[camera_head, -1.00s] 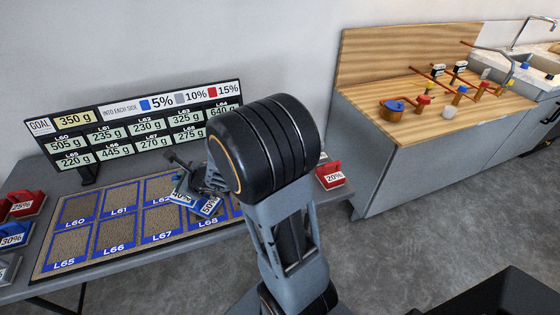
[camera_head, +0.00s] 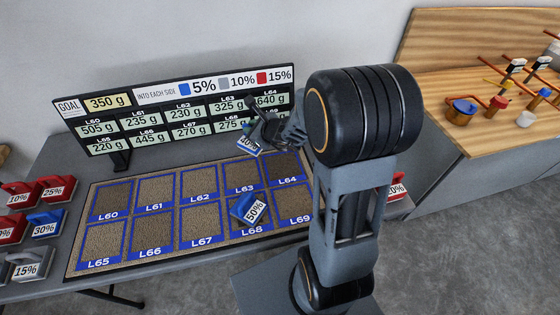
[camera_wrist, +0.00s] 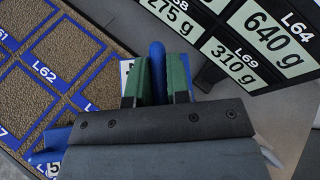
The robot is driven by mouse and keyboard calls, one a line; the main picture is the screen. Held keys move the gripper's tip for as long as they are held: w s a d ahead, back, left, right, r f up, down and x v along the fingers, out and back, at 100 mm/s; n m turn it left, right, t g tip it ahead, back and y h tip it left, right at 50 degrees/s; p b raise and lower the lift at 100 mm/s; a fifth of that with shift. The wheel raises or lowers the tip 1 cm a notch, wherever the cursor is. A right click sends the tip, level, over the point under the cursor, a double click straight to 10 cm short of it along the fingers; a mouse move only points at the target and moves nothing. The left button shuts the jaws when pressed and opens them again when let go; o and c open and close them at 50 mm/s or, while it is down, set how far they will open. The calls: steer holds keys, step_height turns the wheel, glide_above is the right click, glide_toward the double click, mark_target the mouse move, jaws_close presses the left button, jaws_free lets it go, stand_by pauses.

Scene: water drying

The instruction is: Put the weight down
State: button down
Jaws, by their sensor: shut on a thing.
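My gripper (camera_head: 262,128) is shut on the handle of a blue weight (camera_head: 247,147) labelled 40%. It holds the weight over the back of the mat (camera_head: 150,257), in front of the display board and near squares L63 and L64. In the wrist view the blue handle (camera_wrist: 157,62) is between the green finger pads, and the body is mostly hidden. Another blue weight (camera_head: 243,206), labelled 50%, sits on square L68. The display board (camera_head: 124,159) reads GOAL 350 g and gives grams for each square.
Red, blue and grey weights, including a blue 30% one (camera_head: 45,223), stand on the table left of the mat. A red weight (camera_head: 396,188) is at the right, partly behind my arm. A wooden counter (camera_head: 420,70) with pipes stands further right. The other mat squares look empty.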

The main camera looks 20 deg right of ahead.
steer(key=d+r+n+y, duration=0.1)
steer(key=d, duration=0.1)
steer(key=d+r+n+g+y, duration=0.1)
steer(key=shift+w+d+r, duration=0.1)
steer(key=shift+d+r, duration=0.1)
steer(key=shift+d, duration=0.15)
steer(key=s+d+n+g+y, duration=0.5)
steer(key=s+d+n+g, duration=0.15)
steer(key=s+d, duration=0.8)
steer(key=s+a+m+t+h+b, duration=0.1)
steer(key=s+a+m+t+b, duration=0.25)
steer(key=a+b, duration=0.65)
steer(key=shift+m+h, duration=0.5)
steer(key=shift+m, duration=0.2)
steer(key=shift+w+d+f+b, duration=0.2)
steer(key=shift+w+f+b, duration=0.25)
steer(key=shift+w+f, duration=6.1)
